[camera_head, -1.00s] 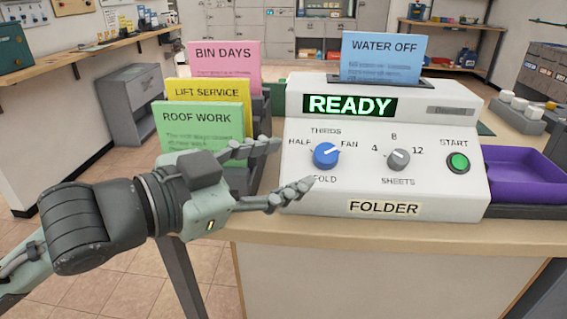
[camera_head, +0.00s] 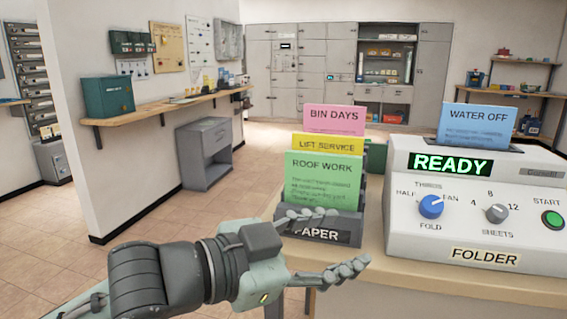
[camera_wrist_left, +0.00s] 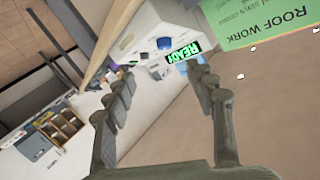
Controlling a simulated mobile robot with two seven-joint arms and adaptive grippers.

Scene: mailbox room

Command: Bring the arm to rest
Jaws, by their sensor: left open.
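My left gripper (camera_head: 338,242) is open with nothing between its fingers. In the head view it is in front of the paper rack (camera_head: 350,228), at the left end of the counter, and one finger overlaps the rack's PAPER label. The left wrist view shows both fingers (camera_wrist_left: 158,92) spread apart, with the white folder machine beyond them. The folder machine (camera_head: 405,235) stands to the right of the gripper with a green READY display (camera_head: 450,164), a blue knob (camera_head: 431,206) and a green START button (camera_head: 553,219). My right gripper is not in view.
The rack holds a green ROOF WORK sheet (camera_head: 322,185), a yellow LIFT SERVICE sheet (camera_head: 328,144) and a pink BIN DAYS sheet (camera_head: 334,119). A blue WATER OFF sheet (camera_head: 477,130) stands in the folder machine. The tiled floor (camera_head: 150,222) to the left is open.

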